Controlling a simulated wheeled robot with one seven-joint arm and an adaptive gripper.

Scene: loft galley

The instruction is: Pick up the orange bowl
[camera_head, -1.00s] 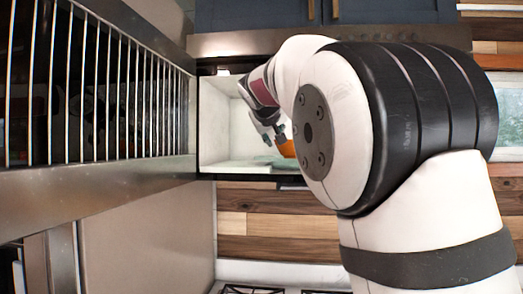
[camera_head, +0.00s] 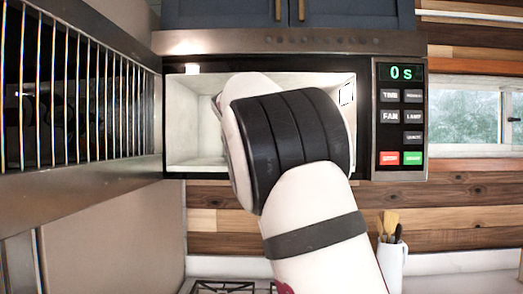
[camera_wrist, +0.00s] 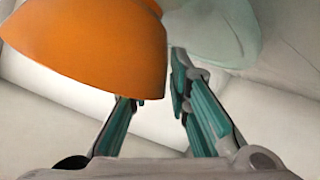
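The orange bowl (camera_wrist: 90,45) fills the upper left of the wrist view, close to the camera. My gripper (camera_wrist: 160,78) reaches up from the bottom of that view, its two teal-padded fingers drawn in close to each other around the right part of the bowl. The bowl hides the left fingertip; the right finger lies just beside the bowl's right edge. The gripper looks shut on the bowl's wall, though the contact itself is hidden. In the head view my arm covers both gripper and bowl at the microwave (camera_head: 205,150) opening.
A pale translucent green dish (camera_wrist: 225,35) lies behind the bowl in the wrist view. The microwave's open grilled door (camera_head: 80,100) stands on the left. Its control panel (camera_head: 400,115) is on the right. A utensil holder (camera_head: 392,260) stands below, beside a stove grate (camera_head: 235,287).

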